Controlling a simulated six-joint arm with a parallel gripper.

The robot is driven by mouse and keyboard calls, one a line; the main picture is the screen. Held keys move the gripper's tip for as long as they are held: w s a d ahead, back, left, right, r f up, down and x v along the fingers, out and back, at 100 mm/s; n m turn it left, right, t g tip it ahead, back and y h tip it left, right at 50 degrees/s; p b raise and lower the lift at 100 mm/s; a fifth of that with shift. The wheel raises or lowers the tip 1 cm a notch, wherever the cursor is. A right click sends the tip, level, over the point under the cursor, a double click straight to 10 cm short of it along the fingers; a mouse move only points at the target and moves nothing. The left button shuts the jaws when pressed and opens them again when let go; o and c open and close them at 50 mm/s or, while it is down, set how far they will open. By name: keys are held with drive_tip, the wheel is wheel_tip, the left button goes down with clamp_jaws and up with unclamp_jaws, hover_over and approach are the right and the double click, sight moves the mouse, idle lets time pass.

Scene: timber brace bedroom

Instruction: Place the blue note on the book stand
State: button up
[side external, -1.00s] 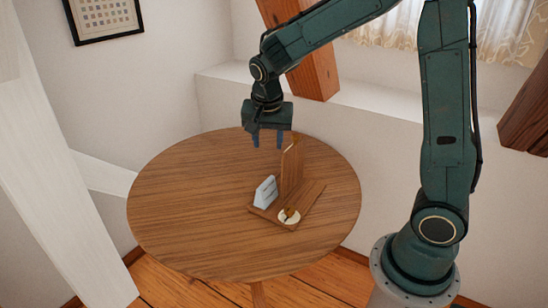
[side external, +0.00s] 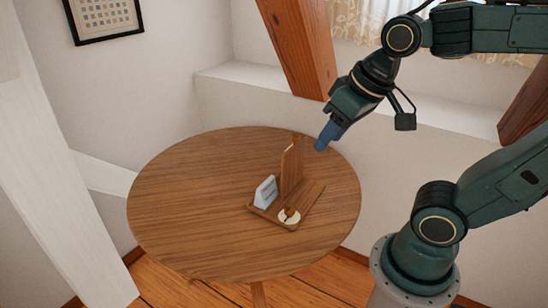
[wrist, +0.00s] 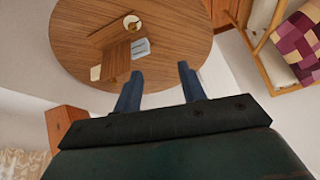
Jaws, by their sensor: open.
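The wooden book stand has a flat base (side external: 312,200) and an upright panel (side external: 292,168), and stands right of the middle of the round table. A small pale blue piece, which looks like the blue note (side external: 265,192), stands upright at the left part of the base. It also shows in the wrist view (wrist: 140,48), beside the panel. My gripper (side external: 322,147) is above the table's back right edge, right of the panel and clear of the stand. In the wrist view my gripper (wrist: 160,72) has its two blue fingers apart with nothing between them.
A round white piece with a brown top (side external: 289,216) sits at the front of the base. A cream piece (wrist: 95,72) shows by the panel's end. The rest of the round table (side external: 190,200) is bare. A timber post (side external: 300,50) and wall ledge stand behind.

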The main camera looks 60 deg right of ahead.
drive_tip(key=shift+s+a+f+n, duration=0.1)
drive_tip(key=shift+s+a+n, duration=0.15)
drive_tip(key=shift+s+n, duration=0.4)
drive_tip(key=shift+s+a+n, duration=0.2)
drive_tip(key=shift+s+n, duration=0.15)
drive_tip(key=shift+s, duration=0.6)
